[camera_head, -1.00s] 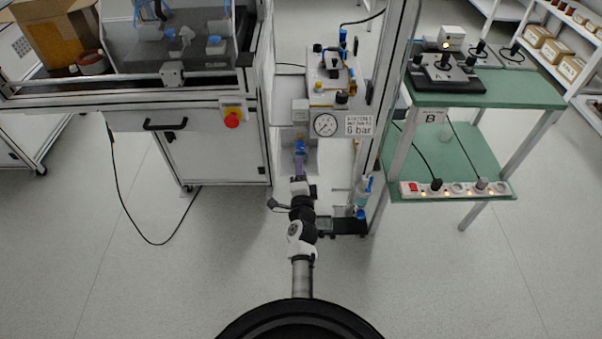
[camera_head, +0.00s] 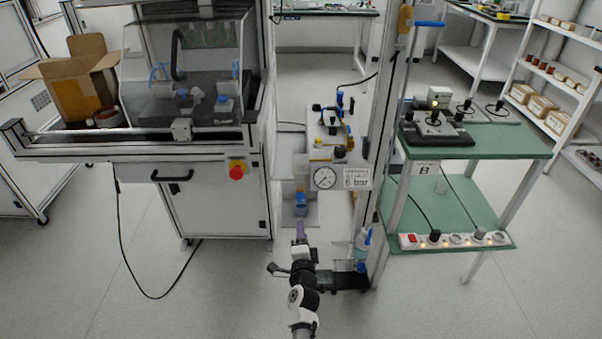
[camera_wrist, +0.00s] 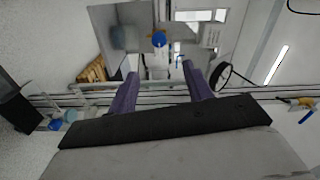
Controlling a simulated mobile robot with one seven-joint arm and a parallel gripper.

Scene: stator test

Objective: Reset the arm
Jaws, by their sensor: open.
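My arm rises from the bottom middle of the head view, in front of the pneumatic station. My gripper (camera_head: 300,226) is at its far end, small in this view, below the pressure gauge (camera_head: 325,177). In the wrist view my gripper (camera_wrist: 158,92) shows two purple fingers spread apart with nothing between them. A blue round part (camera_wrist: 159,39) shows beyond the gap between the fingers. The gauge also shows at the right of the wrist view (camera_wrist: 222,76).
A white machine cabinet (camera_head: 215,200) with a red stop button (camera_head: 237,171) stands to the left. A green two-level table (camera_head: 510,141) stands to the right, with a power strip (camera_head: 455,240) on its lower shelf. Storage shelves (camera_head: 560,70) are at the far right. Open floor lies in front on both sides.

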